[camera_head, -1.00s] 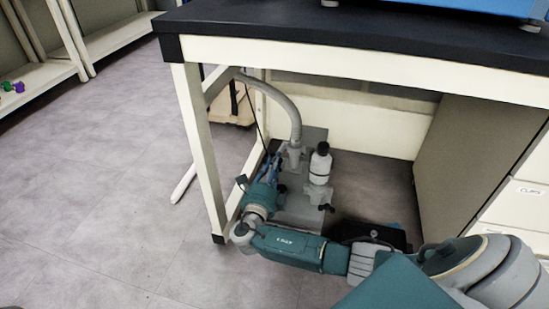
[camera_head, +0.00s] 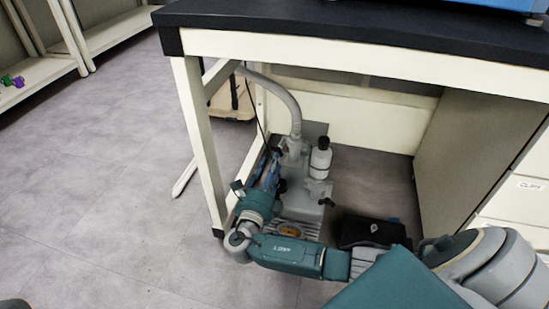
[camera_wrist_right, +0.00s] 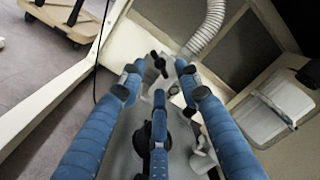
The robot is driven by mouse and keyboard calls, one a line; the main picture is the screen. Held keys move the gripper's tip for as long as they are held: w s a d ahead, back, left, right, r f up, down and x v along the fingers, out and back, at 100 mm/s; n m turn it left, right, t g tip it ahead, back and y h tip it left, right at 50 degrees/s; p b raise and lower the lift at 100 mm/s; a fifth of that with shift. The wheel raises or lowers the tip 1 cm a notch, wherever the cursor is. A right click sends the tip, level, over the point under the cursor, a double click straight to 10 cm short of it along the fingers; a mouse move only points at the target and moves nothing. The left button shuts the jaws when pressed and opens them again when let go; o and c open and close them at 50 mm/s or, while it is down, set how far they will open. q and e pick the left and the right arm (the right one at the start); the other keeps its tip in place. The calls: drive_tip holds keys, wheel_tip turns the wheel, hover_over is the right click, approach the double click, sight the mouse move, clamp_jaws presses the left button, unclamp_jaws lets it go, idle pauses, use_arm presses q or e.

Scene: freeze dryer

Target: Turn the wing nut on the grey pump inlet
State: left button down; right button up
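The grey pump (camera_head: 316,190) stands on the floor under the bench, its inlet (camera_head: 293,146) joined to a ribbed hose. The hose also shows in the right wrist view (camera_wrist_right: 208,35). In that view a small dark winged part (camera_wrist_right: 158,64), seemingly the wing nut, lies between the outer fingertips of my right gripper (camera_wrist_right: 160,76). The three blue fingers are spread, with gaps around the dark part; I cannot tell whether any finger touches it. In the head view my right gripper (camera_head: 270,170) is beside the pump's left side, partly hidden by its own wrist. My left gripper is not seen.
The bench (camera_head: 345,48) spans above the arm, with a pale leg (camera_head: 200,145) just left of the gripper. A white-bodied bottle-like part (camera_head: 320,162) stands on the pump. A black box (camera_head: 370,232) lies right of it. A wheeled dolly (camera_wrist_right: 62,18) stands behind.

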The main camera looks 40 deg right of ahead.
drive_tip(key=v, duration=0.7)
drive_tip(key=shift+s+a, duration=0.25)
drive_tip(key=shift+a, duration=0.05)
